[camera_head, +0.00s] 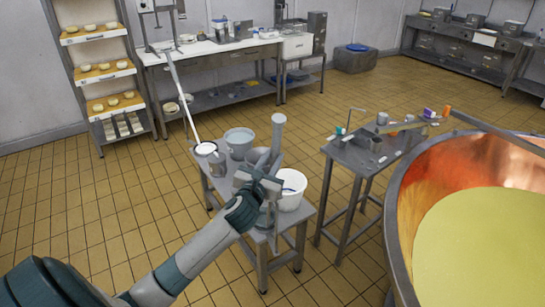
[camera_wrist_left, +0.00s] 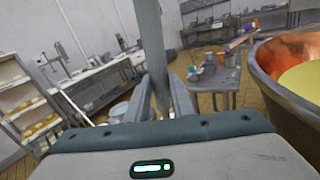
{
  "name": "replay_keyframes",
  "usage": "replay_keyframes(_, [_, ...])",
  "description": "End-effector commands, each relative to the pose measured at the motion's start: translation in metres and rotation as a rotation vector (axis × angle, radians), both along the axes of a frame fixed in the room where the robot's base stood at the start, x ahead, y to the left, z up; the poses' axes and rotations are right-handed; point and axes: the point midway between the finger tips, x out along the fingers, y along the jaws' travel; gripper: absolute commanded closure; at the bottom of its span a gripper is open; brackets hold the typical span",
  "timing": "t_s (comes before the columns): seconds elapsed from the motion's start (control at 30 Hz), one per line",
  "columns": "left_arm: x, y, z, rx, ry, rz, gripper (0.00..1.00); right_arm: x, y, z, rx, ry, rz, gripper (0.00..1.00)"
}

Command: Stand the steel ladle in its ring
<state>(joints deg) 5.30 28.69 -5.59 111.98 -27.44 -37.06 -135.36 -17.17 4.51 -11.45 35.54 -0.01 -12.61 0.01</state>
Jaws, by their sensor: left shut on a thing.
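My left gripper (camera_head: 262,186) is over the small steel table in the middle of the head view. It is shut on a grey upright shaft with a rounded top (camera_head: 278,132), which I take to be the steel ladle. In the left wrist view the shaft (camera_wrist_left: 152,50) rises between the two fingers (camera_wrist_left: 162,98), slightly tilted. I cannot pick out the ring for certain. My right gripper is not in view.
A second steel table (camera_head: 345,158) and the copper vat (camera_head: 422,167) stand to the right.

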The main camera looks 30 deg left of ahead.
Motion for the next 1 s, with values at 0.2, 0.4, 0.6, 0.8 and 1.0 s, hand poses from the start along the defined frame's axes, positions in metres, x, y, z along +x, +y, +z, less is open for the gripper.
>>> replay_keyframes(0.2, [-0.0002, -0.0005, -0.0042, 0.0, -0.002, -0.001, 1.0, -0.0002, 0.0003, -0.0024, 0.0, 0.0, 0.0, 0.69])
replay_keyframes(0.4, [-0.0001, -0.0006, -0.0042, 0.001, -0.002, 0.0, 1.0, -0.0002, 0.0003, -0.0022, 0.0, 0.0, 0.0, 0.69])
replay_keyframes(0.6, [-0.0001, -0.0005, -0.004, 0.001, -0.002, 0.0, 1.0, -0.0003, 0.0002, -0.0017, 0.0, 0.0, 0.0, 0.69])
replay_keyframes(0.8, [0.0004, -0.0005, -0.0036, 0.002, -0.001, -0.001, 1.0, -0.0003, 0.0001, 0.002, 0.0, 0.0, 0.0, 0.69])
replay_keyframes(1.0, [0.0007, -0.0004, -0.0047, 0.0, -0.001, -0.001, 1.0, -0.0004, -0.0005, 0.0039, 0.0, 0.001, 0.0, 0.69])
